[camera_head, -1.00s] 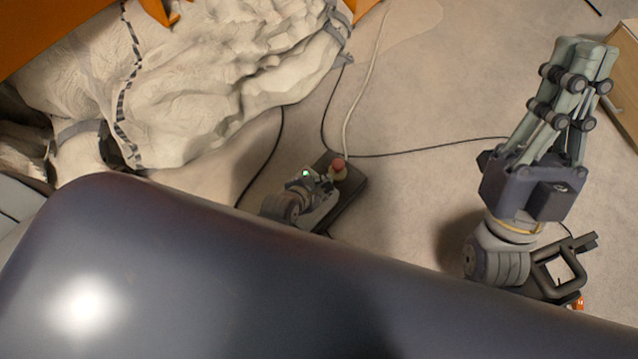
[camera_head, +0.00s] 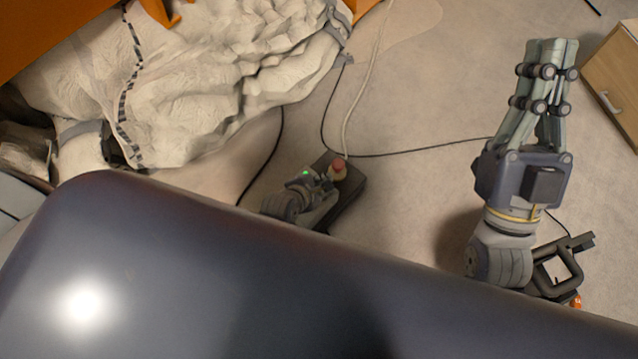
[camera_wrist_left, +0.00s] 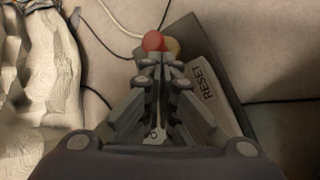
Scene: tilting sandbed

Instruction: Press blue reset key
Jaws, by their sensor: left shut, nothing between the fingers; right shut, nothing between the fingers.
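A dark control box (camera_head: 351,192) lies on the floor in the head view, with a red round button (camera_head: 338,167) at its far end. In the left wrist view the box (camera_wrist_left: 184,33) carries a pale plate marked RESET (camera_wrist_left: 205,85), and the red button (camera_wrist_left: 153,41) is beyond my fingertips. My left gripper (camera_head: 329,180) is shut and empty over the box. Its fingers (camera_wrist_left: 160,68) cover part of the box in the wrist view. I cannot make out a blue key; it may be behind the fingers. My right gripper (camera_head: 553,44) is shut and empty, well right of the box.
A large pale wrinkled bag-like form (camera_head: 210,85) lies left of the box, beside an orange frame (camera_head: 60,25). Dark and white cables run across the floor from the box. A wooden cabinet (camera_head: 612,85) stands at right. Floor between box and right arm is mostly clear.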

